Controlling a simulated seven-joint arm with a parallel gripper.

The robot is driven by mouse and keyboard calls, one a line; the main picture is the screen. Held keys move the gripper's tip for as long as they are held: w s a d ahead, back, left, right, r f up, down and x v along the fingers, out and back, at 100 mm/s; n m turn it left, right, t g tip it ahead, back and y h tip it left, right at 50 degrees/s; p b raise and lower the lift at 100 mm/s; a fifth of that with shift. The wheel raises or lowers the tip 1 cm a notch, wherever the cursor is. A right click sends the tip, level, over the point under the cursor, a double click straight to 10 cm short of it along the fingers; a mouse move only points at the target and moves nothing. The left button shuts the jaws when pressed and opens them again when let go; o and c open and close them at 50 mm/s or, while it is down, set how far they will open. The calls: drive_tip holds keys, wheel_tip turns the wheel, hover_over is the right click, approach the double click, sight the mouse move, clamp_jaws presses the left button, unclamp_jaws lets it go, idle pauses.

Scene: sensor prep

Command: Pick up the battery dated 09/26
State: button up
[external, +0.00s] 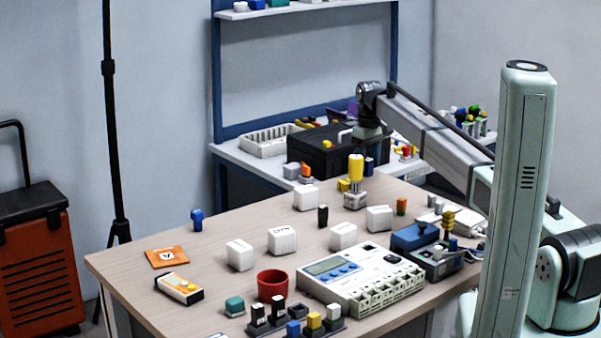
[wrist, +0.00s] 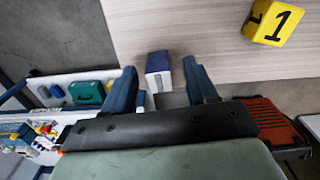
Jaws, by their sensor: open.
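My gripper (external: 370,161) is above the far part of the table in the external view, just in front of a black case. In the wrist view its two dark blue fingers (wrist: 162,72) are apart, with a small white block with a blue side (wrist: 158,68) showing between them; I cannot tell whether they touch it. No date 09/26 can be read, so I cannot tell which thing is the battery. Several white cubes stand on the table, one with dark lettering (external: 282,240). Small upright pieces include a black one (external: 323,215) and a blue one (external: 197,219).
A yellow block marked 1 (wrist: 272,22) lies at the upper right of the wrist view. A yellow-topped tool (external: 356,168), a red cup (external: 272,285), a white multi-bay device (external: 362,280) and a blue box (external: 415,237) crowd the table. The table's left part is mostly clear.

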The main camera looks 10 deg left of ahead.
drive_tip(key=shift+f, duration=0.7)
drive_tip(key=c, duration=1)
